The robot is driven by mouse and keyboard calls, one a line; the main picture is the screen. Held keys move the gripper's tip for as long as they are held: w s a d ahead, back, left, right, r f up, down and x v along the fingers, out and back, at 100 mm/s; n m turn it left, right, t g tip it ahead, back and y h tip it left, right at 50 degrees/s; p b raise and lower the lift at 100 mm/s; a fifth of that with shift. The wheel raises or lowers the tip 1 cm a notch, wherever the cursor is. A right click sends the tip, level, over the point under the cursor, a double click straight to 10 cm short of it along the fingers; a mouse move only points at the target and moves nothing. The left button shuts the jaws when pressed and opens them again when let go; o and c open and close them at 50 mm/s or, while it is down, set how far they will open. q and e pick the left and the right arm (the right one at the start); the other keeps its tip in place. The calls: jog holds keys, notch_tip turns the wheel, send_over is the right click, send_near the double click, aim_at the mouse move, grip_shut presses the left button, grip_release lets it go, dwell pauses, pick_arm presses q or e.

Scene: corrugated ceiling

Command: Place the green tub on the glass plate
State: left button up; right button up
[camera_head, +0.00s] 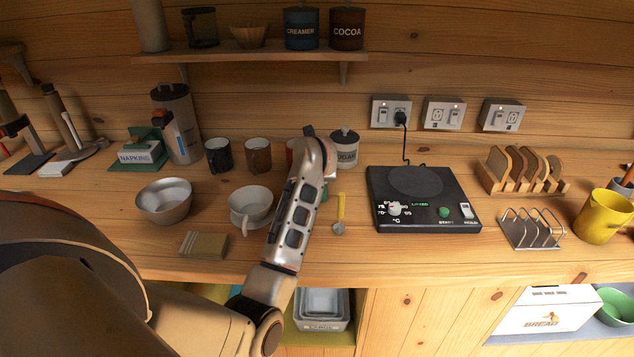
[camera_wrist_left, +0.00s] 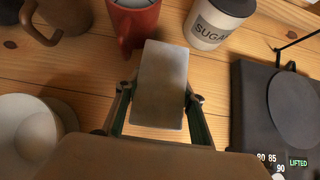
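My left gripper (camera_wrist_left: 162,100) has its fingers against both sides of a plain grey rectangular block (camera_wrist_left: 160,80), in front of the red mug (camera_wrist_left: 133,20). In the head view my forearm hides most of the gripper; a pale edge of the block (camera_head: 331,171) shows beside it. I cannot tell whether this block is the tub. A green bowl (camera_head: 613,306) sits on the lower shelf at right. The only plate-like surface I make out is a dark round disc (camera_head: 415,181) on a black appliance; I cannot tell if it is glass. My right gripper is out of view.
A white cup (camera_head: 251,207), a metal bowl (camera_head: 164,201) and a yellow-handled utensil (camera_head: 340,212) lie near my arm. The sugar jar (camera_head: 345,148) stands behind. A toast rack (camera_head: 532,229) and a yellow jug (camera_head: 602,217) stand at right.

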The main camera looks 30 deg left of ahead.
pick_arm(q)
jog(key=shift+c, duration=1.4)
jog(key=shift+r, duration=0.15)
notch_tip(320, 180, up, 20)
jog(key=shift+p, duration=0.4)
